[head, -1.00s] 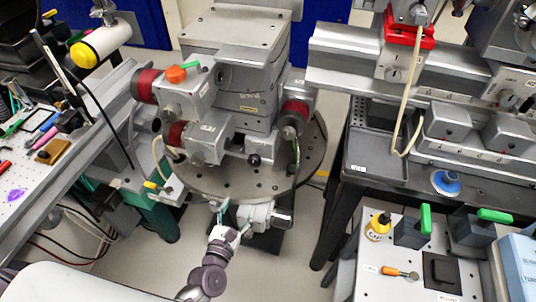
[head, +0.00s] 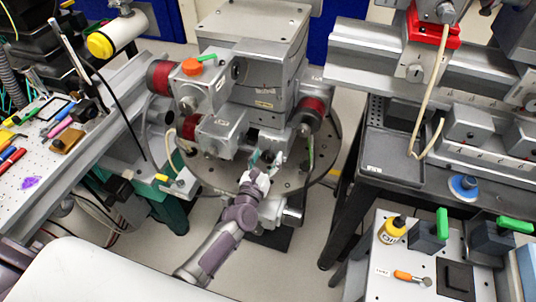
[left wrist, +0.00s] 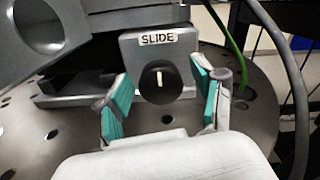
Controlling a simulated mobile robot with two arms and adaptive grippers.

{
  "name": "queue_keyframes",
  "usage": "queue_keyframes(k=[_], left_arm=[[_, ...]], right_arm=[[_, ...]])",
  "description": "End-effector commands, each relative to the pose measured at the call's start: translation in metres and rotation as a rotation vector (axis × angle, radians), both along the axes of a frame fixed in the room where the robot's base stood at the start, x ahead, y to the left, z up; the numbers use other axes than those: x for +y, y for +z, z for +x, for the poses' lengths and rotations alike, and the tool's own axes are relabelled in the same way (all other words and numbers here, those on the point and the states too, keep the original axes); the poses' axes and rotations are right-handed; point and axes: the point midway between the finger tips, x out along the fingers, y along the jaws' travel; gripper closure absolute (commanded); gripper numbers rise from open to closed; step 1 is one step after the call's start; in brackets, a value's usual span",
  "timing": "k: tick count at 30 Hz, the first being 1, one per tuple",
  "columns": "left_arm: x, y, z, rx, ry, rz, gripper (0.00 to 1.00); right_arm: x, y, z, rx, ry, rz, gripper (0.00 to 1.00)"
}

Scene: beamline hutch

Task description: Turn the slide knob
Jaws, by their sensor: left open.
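The slide knob (left wrist: 158,82) is a round black knob with a white pointer line, standing about upright in the left wrist view. It sits on a grey block (left wrist: 184,50) labelled SLIDE. My left gripper (left wrist: 162,90) is open, with one teal-padded finger on each side of the knob. The fingers look apart from it, with gaps showing on both sides. In the head view my left gripper (head: 261,168) reaches to the front of the stage stack, and the knob is hard to make out there. My right gripper is not in view.
The block stands on a round perforated plate (head: 222,180). A grey housing (left wrist: 55,30) overhangs at upper left in the wrist view, and a green cable (left wrist: 230,40) hangs at right. Grey stages with red-ringed motors (head: 160,77) stand close to my arm.

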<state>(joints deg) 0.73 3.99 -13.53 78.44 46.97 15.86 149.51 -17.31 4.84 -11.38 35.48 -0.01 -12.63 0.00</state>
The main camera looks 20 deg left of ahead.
Motion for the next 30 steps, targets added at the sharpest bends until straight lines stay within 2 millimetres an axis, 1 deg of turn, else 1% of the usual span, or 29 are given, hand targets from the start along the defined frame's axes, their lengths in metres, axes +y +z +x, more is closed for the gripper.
queue_keyframes(k=[1, 4, 12, 14, 15, 23, 24, 30], left_arm=[[-0.0002, -0.0001, 0.0045, 0.0, 0.0, 0.0, 0.32], [-0.0004, 0.0003, 0.0091, 0.0, 0.0, -0.001, 0.32], [-0.0005, -0.0001, 0.0099, 0.0, 0.0, -0.001, 0.32], [-0.0005, -0.0001, 0.0099, 0.0, 0.0, -0.001, 0.4], [-0.0004, 0.0, 0.0098, 0.0, 0.0, -0.001, 0.47], [-0.0004, -0.0001, 0.0097, 0.0, 0.0, 0.0, 0.9], [-0.0003, -0.0001, 0.0096, 0.0, 0.0, 0.0, 0.92], [-0.0004, -0.0002, 0.0096, -0.001, 0.0, 0.017, 0.93]], right_arm=[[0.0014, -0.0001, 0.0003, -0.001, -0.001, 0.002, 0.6], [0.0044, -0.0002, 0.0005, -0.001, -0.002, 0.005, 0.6], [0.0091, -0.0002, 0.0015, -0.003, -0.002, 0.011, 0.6], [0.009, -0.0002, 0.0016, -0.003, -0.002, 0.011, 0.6], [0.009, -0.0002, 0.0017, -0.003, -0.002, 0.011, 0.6], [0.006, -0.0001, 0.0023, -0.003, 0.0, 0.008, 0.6], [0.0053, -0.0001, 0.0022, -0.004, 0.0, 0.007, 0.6], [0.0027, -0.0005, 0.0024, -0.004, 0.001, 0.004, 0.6]])
